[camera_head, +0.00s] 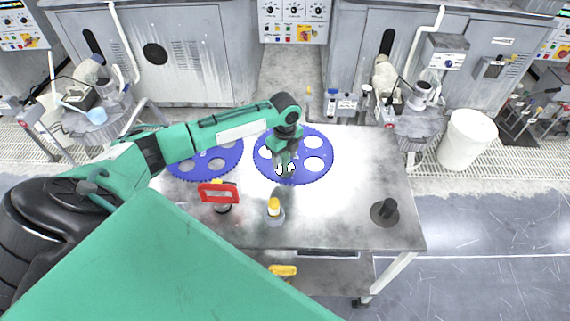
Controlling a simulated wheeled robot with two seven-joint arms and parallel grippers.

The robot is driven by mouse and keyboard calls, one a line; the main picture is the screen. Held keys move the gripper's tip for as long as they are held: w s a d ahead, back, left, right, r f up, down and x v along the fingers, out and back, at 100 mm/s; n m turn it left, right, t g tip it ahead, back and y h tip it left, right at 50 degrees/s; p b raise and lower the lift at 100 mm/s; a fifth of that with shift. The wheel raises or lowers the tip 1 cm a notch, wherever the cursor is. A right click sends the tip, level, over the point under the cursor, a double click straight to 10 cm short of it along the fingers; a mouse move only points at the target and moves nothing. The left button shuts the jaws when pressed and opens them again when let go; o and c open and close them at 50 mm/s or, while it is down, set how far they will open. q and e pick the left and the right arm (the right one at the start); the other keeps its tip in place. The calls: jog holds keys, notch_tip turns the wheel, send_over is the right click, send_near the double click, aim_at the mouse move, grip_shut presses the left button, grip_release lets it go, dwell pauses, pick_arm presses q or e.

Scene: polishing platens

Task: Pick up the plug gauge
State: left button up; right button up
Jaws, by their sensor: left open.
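I cannot tell for sure which thing is the plug gauge. A black cylinder on a round flat base (387,210) stands at the right end of the metal table (335,215). A grey piece with a yellow top (274,210) stands near the table's front edge. My left gripper (285,169) points down, open, over the right blue disc (312,142), with its fingers partly blurred against the disc. The yellow-topped piece is below it in the picture, apart from it. My right gripper is not in view.
Another blue disc (217,160) lies to the left, partly behind my arm. A red-framed object (218,194) stands at the front left. A yellow item (283,270) is on the lower shelf. Grey machines line the back; a white bin (467,140) stands right. The table's right half is mostly clear.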

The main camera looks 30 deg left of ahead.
aim_at(286, 169)
pick_arm(q)
jog(key=shift+f, duration=1.4)
grip_shut()
jog(key=shift+r, duration=0.1)
